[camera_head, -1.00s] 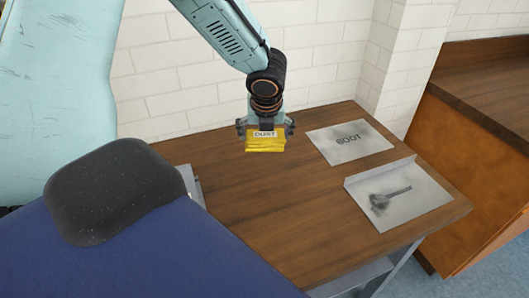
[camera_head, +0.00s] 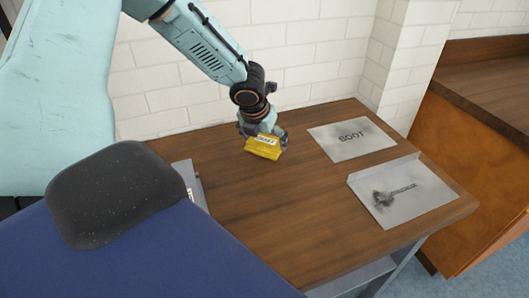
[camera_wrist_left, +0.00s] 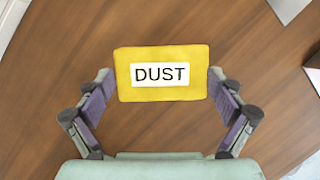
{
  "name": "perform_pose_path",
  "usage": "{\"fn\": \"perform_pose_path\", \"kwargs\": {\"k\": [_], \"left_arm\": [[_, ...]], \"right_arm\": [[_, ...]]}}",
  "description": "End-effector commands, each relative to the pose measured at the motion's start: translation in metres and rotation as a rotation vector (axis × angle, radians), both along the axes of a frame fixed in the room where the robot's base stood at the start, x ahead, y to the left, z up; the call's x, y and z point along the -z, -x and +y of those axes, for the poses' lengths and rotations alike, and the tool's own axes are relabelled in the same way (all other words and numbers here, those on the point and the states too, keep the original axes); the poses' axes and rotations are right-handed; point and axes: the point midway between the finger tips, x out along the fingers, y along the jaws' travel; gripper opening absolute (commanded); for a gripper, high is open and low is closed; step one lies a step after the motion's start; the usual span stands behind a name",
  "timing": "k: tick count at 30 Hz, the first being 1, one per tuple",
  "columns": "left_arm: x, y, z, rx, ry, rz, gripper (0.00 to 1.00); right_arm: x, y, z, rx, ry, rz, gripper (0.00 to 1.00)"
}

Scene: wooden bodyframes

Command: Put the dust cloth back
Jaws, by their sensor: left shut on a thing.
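The dust cloth (camera_head: 264,147) is a folded yellow cloth with a white label reading DUST. My left gripper (camera_head: 264,136) is shut on it, above the wooden table in the head view. The cloth is tilted in that view, and I cannot tell whether it touches the table. In the left wrist view the cloth (camera_wrist_left: 162,92) sits between the two fingers of the left gripper (camera_wrist_left: 162,88), label facing the camera. My right gripper is not in view.
The wooden table (camera_head: 290,215) has a grey sheet marked BOOT (camera_head: 340,150) and a grey tray-like plate with a dark tool-shaped mark (camera_head: 425,190) on its right. A blue padded surface (camera_head: 130,265) with a black cushion (camera_head: 115,195) lies at left. The table's middle is clear.

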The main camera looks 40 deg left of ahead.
Motion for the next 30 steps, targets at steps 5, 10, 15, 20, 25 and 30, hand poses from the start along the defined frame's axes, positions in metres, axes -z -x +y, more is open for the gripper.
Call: {"fn": "perform_pose_path", "kwargs": {"k": [5, 10, 15, 20, 25, 30], "left_arm": [[0.021, 0.0, 0.0, 0.001, 0.0, 0.001, 0.52], [0.038, 0.0, 0.0, -0.001, 0.0, 0.0, 0.52], [0.035, 0.0, 0.0, -0.001, 0.0, -0.001, 0.52], [0.039, 0.0, 0.0, 0.0, 0.0, 0.0, 0.52], [0.038, 0.0, 0.0, 0.0, 0.0, 0.0, 1.0], [0.038, 0.0, 0.0, -0.001, 0.0, 0.0, 1.0]], "right_arm": [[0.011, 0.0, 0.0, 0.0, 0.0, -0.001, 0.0], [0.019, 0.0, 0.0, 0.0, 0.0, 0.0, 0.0], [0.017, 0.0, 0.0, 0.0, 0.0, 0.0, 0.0], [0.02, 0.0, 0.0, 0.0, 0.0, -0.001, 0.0], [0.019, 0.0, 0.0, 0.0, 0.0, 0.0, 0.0], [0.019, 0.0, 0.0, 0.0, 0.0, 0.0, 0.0]]}}
